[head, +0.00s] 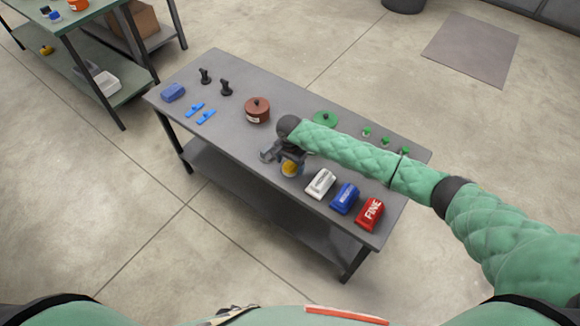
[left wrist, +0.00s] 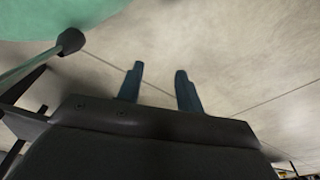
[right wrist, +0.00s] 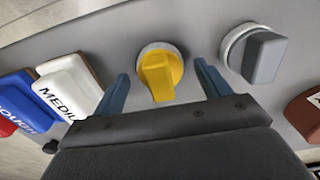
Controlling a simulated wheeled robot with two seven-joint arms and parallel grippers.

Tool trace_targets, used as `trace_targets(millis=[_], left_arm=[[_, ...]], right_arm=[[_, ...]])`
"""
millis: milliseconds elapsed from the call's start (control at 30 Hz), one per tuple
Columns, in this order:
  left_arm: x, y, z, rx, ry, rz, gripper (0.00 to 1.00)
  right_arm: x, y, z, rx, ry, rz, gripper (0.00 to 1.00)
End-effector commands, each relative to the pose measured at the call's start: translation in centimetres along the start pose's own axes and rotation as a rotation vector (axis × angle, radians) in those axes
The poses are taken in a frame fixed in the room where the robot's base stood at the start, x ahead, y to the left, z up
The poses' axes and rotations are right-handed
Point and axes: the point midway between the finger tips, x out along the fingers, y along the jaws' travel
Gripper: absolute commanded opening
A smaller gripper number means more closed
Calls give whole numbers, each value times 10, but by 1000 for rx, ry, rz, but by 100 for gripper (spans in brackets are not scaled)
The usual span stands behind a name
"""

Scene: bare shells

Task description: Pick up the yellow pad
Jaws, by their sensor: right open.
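The yellow pad (head: 291,169) is on the grey table, partly covered by my right gripper (head: 272,154) in the head view. In the right wrist view the yellow pad (right wrist: 160,75) has a raised grip and a pale round base. It lies ahead of and between the two fingertips of my right gripper (right wrist: 161,72), which is open and empty. I cannot tell the exact height of the fingers above it. My left gripper (left wrist: 157,82) has its fingers apart with nothing between them, over bare floor; it does not show in the head view.
A grey pad (right wrist: 265,56) sits beside the yellow one. White (head: 320,184), blue (head: 345,198) and red (head: 370,214) labelled blocks stand along the near edge of the table (head: 225,75).

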Motion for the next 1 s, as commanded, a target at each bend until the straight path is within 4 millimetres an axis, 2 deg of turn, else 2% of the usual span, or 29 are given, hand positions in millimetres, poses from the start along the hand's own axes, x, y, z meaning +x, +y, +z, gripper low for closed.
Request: trace_targets(millis=[67,100,300,333,800,1000], left_arm=[[0,0,0,0,0,0,36],[0,0,0,0,0,0,36],[0,0,0,0,-1,0,36],[0,0,0,-1,-1,0,36],[3,0,1,-2,-10,0,36],[-16,11,-22,-9,-13,12,36]], right_arm=[[0,0,0,0,0,0,76],[0,0,0,0,0,0,72],[0,0,0,0,0,0,33],[0,0,0,0,0,0,30],[-6,0,0,0,0,-1,30],[-28,-1,0,-1,-1,-3,30]])
